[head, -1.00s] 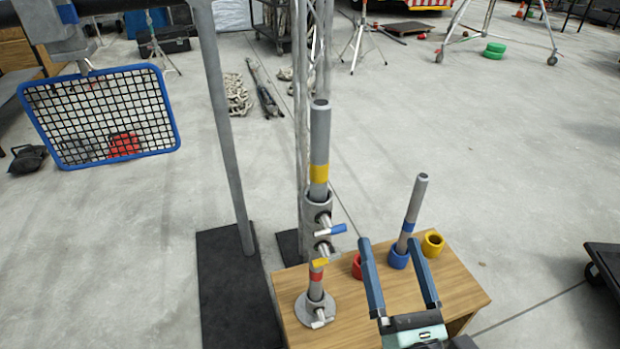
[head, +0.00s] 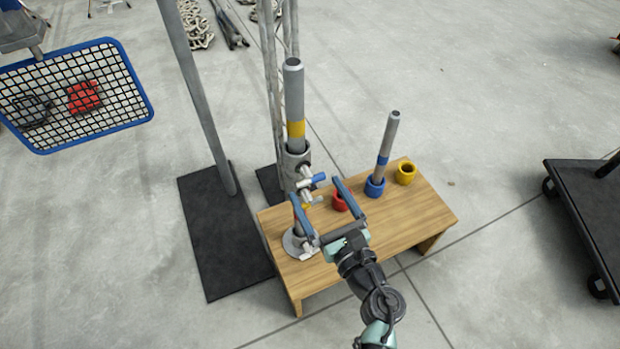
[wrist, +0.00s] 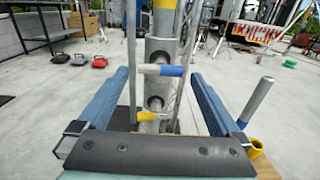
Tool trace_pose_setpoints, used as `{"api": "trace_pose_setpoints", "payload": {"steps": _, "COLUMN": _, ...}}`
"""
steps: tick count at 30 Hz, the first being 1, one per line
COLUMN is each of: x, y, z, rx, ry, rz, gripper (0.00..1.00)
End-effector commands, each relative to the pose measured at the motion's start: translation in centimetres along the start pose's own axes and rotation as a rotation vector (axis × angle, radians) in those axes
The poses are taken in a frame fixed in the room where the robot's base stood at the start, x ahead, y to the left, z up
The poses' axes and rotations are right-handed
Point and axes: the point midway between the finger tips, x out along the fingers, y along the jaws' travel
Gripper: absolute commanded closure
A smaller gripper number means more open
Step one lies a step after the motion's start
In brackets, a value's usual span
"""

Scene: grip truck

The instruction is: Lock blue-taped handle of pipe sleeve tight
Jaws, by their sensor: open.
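The pipe sleeve (head: 295,158) is a grey collar around the lower part of an upright pipe with a yellow band (head: 296,129). Its blue-taped handle (head: 317,178) sticks out sideways with the blue end to the right. In the wrist view the blue-taped handle (wrist: 172,71) lies roughly level across the front of the sleeve (wrist: 158,50). My gripper (head: 315,188) is open and empty, its two blue fingers pointing at the sleeve. In the wrist view the handle shows between the fingertips (wrist: 159,74); I cannot tell whether they touch it.
A yellow-taped handle (wrist: 155,116) sits just below. The wooden bench (head: 415,215) holds red (head: 340,201), blue (head: 375,187) and yellow (head: 406,172) cups; a pipe stands in the blue one. A mesh-filled blue frame (head: 140,105) hangs at left. A dark cart (head: 590,205) stands right.

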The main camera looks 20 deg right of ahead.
Motion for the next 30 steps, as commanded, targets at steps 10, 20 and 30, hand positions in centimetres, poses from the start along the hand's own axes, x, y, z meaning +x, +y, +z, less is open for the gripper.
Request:
{"api": "trace_pose_setpoints", "payload": {"steps": 10, "x": 4.0, "y": 0.0, "z": 0.0, "rx": 0.000, "ry": 0.000, "rz": 0.001, "gripper": 0.00}}
{"api": "trace_pose_setpoints", "payload": {"steps": 20, "x": 4.1, "y": 0.0, "z": 0.0, "rx": 0.001, "ry": 0.000, "rz": -0.001, "gripper": 0.05}}
{"api": "trace_pose_setpoints", "payload": {"steps": 30, "x": 4.1, "y": 0.0, "z": 0.0, "rx": 0.001, "ry": 0.000, "rz": -0.001, "gripper": 0.67}}
